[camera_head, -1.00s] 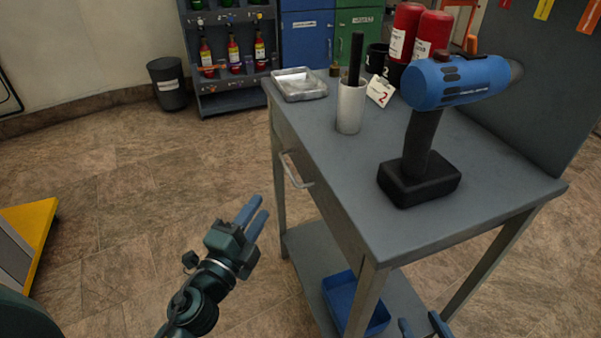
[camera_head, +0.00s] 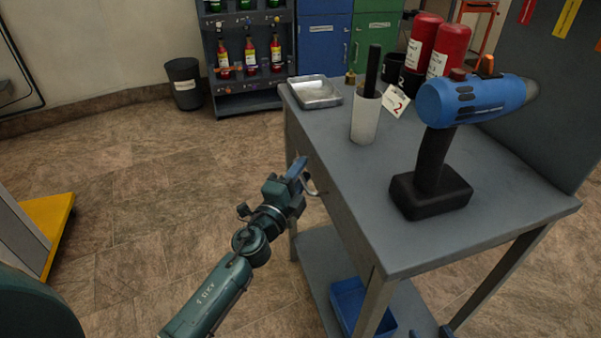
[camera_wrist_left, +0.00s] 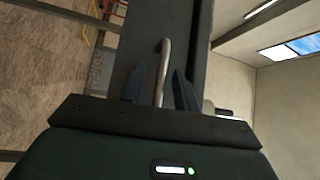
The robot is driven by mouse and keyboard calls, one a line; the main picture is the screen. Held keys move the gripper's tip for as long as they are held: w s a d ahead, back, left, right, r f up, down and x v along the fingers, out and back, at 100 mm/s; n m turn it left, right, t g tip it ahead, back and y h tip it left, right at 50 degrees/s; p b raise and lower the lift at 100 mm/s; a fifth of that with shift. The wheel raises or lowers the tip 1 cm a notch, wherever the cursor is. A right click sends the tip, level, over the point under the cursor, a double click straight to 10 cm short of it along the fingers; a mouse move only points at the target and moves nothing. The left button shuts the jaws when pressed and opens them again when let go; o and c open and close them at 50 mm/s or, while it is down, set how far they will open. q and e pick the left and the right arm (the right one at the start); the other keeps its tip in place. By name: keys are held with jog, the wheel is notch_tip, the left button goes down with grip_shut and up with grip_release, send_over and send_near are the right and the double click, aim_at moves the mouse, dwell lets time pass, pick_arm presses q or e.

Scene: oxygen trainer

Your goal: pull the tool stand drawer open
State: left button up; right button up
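The grey tool stand (camera_head: 500,180) has its drawer front (camera_head: 338,205) on the left side, flush with the frame. A metal bar handle (camera_head: 313,189) sticks out from it. My left gripper (camera_head: 301,170) is at the handle. In the left wrist view the handle (camera_wrist_left: 163,72) runs between the two fingers of my left gripper (camera_wrist_left: 160,85), with gaps seen on both sides, so it is open around the bar. Only the fingertips of my right gripper (camera_head: 431,333) show at the bottom edge, apart from each other, below the stand top.
On the stand top are a blue drill (camera_head: 470,100), a white cup (camera_head: 365,118) with a black rod, a metal tray (camera_head: 315,98) and red bottles (camera_head: 448,48). A blue bin (camera_head: 350,300) sits on the lower shelf.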

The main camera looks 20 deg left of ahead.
pick_arm(q)
jog(key=shift+w, duration=0.1)
jog(key=shift+c, duration=0.5)
grip_shut()
